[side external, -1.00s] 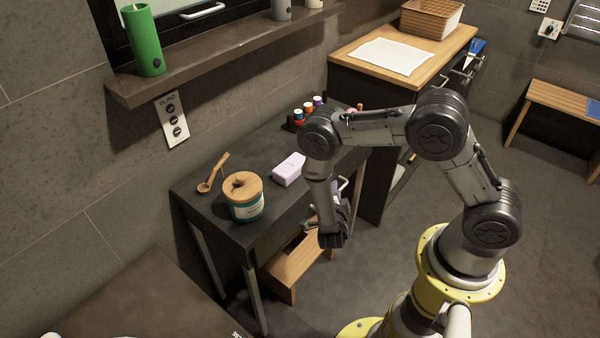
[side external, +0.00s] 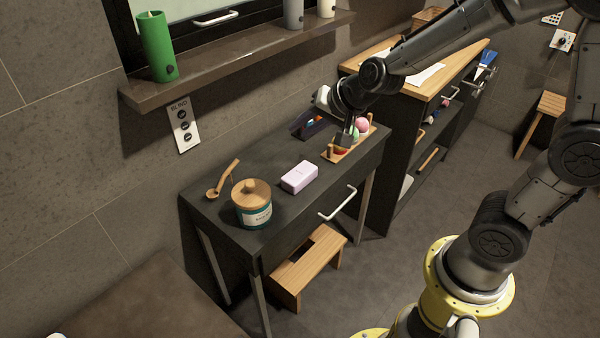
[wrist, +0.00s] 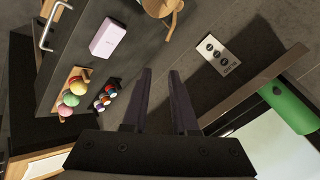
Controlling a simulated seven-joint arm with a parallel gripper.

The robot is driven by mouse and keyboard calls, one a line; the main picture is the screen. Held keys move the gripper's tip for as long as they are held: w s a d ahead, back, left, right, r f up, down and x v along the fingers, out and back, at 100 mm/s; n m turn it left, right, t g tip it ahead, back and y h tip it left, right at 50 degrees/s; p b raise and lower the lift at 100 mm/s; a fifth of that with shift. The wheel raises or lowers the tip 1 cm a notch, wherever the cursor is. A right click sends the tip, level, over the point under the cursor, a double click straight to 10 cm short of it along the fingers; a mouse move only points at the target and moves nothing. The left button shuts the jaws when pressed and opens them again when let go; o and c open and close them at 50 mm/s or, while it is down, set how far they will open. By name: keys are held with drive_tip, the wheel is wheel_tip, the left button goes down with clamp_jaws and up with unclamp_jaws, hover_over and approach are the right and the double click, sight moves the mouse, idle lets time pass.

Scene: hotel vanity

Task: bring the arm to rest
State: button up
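My gripper (wrist: 160,95) shows in the wrist view with its two fingers apart and nothing between them. In the side view my gripper (side external: 347,133) hangs over the far end of the dark vanity table (side external: 225,212), beside a wooden tray (side external: 338,154) of coloured balls. It partly hides the tray there. I cannot tell its exact height above the table.
On the table are a pink-white soap bar (side external: 299,177), a lidded jar (side external: 252,205), a wooden scoop (side external: 222,181) and a rack of small bottles (wrist: 106,96). A shelf above holds a green candle (side external: 158,48). A wooden stool (side external: 308,262) stands below.

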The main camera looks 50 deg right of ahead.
drive_tip(key=s+r+n+g, duration=0.1)
drive_tip(key=s+r+n, duration=0.1)
drive_tip(key=s, duration=0.6)
drive_tip(key=s+d+r+n+g, duration=0.1)
drive_tip(key=s+r+n, duration=0.1)
drive_tip(key=s+n, duration=0.3)
drive_tip(key=s+r+n+g, duration=0.1)
drive_tip(key=s+r+n, duration=0.1)
drive_tip(key=s, duration=0.9)
drive_tip(key=shift+s+d+n, duration=0.15)
drive_tip(key=shift+s+n, duration=0.05)
drive_tip(key=shift+n, duration=0.6)
